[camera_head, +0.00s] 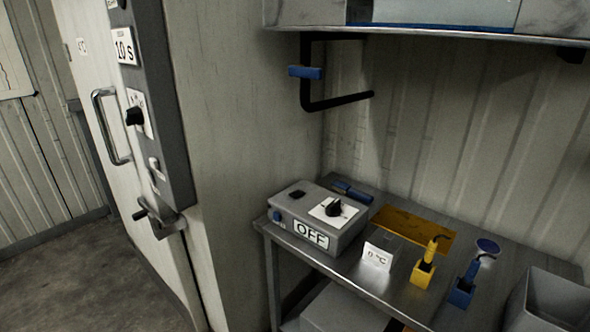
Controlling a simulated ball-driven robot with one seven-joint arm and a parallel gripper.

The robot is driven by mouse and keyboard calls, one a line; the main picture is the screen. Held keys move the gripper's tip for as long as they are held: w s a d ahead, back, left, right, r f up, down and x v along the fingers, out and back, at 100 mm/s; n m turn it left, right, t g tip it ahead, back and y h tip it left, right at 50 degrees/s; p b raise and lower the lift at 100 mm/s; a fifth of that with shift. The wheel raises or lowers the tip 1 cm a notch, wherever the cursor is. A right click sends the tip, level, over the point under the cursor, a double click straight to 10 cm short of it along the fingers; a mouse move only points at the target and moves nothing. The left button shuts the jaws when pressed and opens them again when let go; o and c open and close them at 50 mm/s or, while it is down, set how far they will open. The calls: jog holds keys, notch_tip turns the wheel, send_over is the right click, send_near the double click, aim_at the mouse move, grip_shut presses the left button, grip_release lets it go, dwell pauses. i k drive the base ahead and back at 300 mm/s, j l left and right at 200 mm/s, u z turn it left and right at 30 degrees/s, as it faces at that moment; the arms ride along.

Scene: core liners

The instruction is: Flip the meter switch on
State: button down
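The meter (318,219) is a grey box at the left end of a metal bench. A label on its front reads "OFF" (311,234). A black rotary switch (334,208) sits on a white plate on its sloped top. A small dark window and a blue round part (277,216) also show on the box. My gripper is not in this view, so I cannot see where it is.
On the metal bench (390,292) are a "0 °C" card (377,257), a yellow holder (423,273), a blue holder (461,292), an orange plate (414,229) and a grey bin (548,300). A shelf (430,17) overhangs. A panel with a knob (134,116) and a door handle (107,127) are left.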

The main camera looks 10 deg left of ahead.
aim_at(296, 194)
jog(key=i+j+z, duration=0.1)
jog(key=j, duration=0.25)
jog(key=i+j+z, duration=0.1)
jog(key=j, duration=0.3)
jog(key=i+j, duration=0.2)
jog(key=j, duration=0.2)
jog(key=i+j+z, duration=0.15)
jog(key=j, duration=0.25)
